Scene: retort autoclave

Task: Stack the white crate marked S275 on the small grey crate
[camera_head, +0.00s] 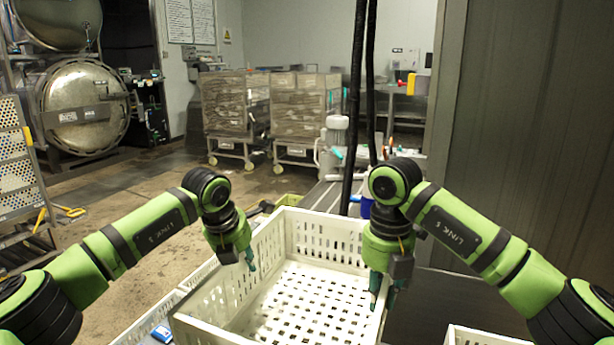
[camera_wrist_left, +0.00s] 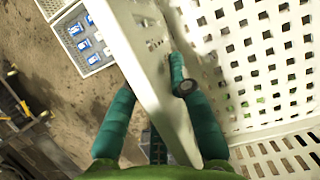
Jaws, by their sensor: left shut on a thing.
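A large white slatted crate (camera_head: 313,303), empty inside, is in front of me; no S275 mark is legible. My left gripper (camera_head: 249,262) is shut on its left wall, one finger on each side; in the left wrist view the fingers (camera_wrist_left: 155,115) straddle the pale wall (camera_wrist_left: 150,70). My right gripper (camera_head: 383,291) is at the opposite wall, its fingers close together on either side of the rim. I cannot make out a small grey crate for certain; the large crate hides what is under it.
A pale crate with blue-and-white packs (camera_wrist_left: 86,37) is beside the held crate, lower left. Another white crate (camera_head: 482,337) shows at the bottom right. A metal wall (camera_head: 530,130) closes the right side. Wrapped trolleys (camera_head: 235,110) and a retort (camera_head: 82,105) stand farther back.

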